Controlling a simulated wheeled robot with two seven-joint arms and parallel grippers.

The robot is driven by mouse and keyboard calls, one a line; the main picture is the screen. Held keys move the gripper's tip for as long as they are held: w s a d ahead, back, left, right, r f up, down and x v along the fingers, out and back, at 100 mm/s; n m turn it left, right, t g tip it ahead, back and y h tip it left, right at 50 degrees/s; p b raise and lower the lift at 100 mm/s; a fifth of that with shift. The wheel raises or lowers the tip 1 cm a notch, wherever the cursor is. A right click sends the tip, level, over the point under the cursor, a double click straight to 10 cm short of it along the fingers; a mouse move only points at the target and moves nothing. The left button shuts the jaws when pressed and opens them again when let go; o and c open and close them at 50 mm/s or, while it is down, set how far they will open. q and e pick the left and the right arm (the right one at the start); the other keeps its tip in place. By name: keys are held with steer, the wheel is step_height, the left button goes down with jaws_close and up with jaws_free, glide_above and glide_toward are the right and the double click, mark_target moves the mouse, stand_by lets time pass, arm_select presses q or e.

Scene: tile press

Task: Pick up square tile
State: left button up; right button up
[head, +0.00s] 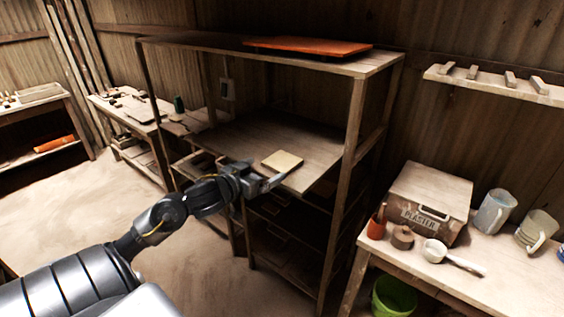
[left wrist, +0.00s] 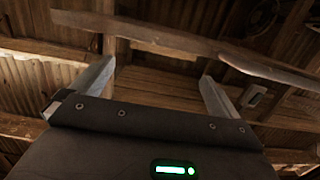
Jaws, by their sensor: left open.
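The square tile (head: 282,161) is pale cream and lies flat near the front edge of the middle shelf board (head: 310,139) in the head view. My left gripper (head: 277,181) is at the shelf's front edge, just in front of and slightly below the tile. In the left wrist view, its two fingers (left wrist: 155,88) are spread apart with nothing between them. The tile does not show in that view, which looks up toward beams and wall boards. My right gripper is not in view.
The shelf's right post (head: 343,190) stands right of the tile, and an orange board (head: 308,47) lies on the top shelf. A table at right holds a plaster box (head: 430,196), a ladle (head: 450,256) and jugs (head: 494,212). A green bucket (head: 394,297) stands below.

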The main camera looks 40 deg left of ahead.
mark_target(282, 161)
arm_select(q)
steer(key=shift+w+f, duration=0.1)
steer(key=shift+w, duration=0.75)
steer(key=shift+w+f, duration=0.15)
steer(key=shift+w, duration=0.3)
steer(key=shift+a, duration=0.1)
steer(key=w+p, duration=0.1)
steer(key=w, duration=0.1)
steer(key=w+f+p, duration=0.1)
steer(key=w, duration=0.2)
steer(key=shift+a, duration=0.1)
steer(key=shift+s, duration=0.1)
steer(key=shift+c, duration=0.6)
steer(key=c, duration=0.7)
steer(key=shift+c, duration=0.6)
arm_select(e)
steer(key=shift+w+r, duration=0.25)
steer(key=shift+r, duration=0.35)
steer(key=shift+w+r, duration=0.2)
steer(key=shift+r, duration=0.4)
